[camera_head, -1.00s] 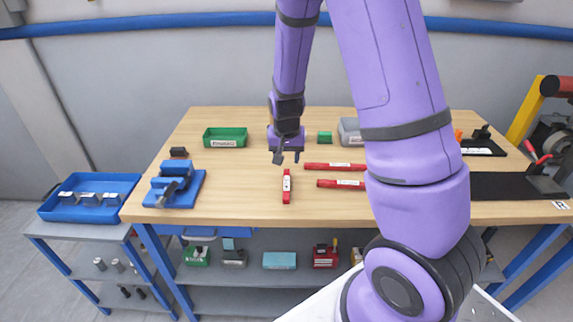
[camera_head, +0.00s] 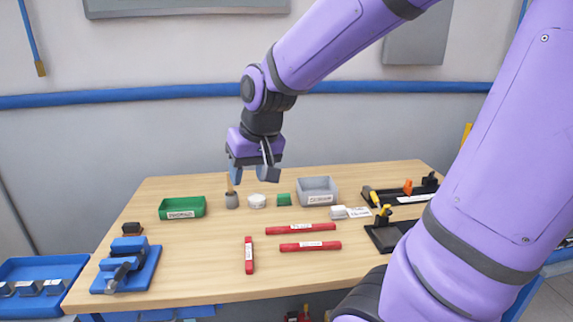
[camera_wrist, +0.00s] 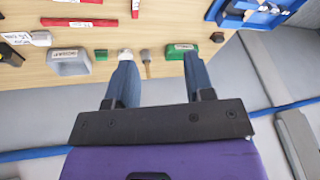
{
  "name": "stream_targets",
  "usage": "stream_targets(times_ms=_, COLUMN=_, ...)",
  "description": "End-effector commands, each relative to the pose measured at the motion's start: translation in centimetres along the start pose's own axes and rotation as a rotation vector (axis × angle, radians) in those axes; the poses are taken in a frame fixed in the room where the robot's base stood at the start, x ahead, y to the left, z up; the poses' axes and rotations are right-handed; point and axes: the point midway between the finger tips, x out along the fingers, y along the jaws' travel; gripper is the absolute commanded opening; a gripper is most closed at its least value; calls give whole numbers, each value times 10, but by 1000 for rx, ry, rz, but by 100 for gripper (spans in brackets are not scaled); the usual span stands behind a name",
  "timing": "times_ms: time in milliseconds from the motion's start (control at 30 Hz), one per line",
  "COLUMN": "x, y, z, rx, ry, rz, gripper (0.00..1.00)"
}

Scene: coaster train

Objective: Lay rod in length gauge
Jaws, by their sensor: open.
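Three labelled red bars lie flat on the wooden table: a short one (camera_head: 249,255) pointing toward me, and two longer ones (camera_head: 300,229) (camera_head: 310,246) lying crosswise to its right. I cannot tell which thing is the rod or the length gauge. A blue fixture (camera_head: 126,266) with a dark grey part on it stands at the table's left. Black fixtures with yellow and orange parts (camera_head: 400,193) stand at the right. My gripper (camera_head: 252,173) is open and empty, raised above the table's back part. Its spread fingers also show in the wrist view (camera_wrist: 161,82).
A blue tray (camera_head: 45,285) stands off the left edge. The front middle is clear.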

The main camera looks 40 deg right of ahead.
Motion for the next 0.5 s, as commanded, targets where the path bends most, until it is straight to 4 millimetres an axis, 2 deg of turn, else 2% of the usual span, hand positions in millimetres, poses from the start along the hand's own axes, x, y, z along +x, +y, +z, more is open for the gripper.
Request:
stream_targets(times_ms=33, x=-15, y=-1, z=8, rx=-24, ry=22, rz=-5, gripper=49)
stream_targets(times_ms=200, x=-54, y=-2, z=41, rx=-107, ry=66, rz=-3, gripper=49)
stream_targets(times_ms=400, x=-87, y=-1, z=79, rx=-190, ry=112, rz=14, gripper=49)
stream_targets(times_ms=500, x=-96, y=0, z=92, rx=-218, ry=127, rz=24, gripper=49)
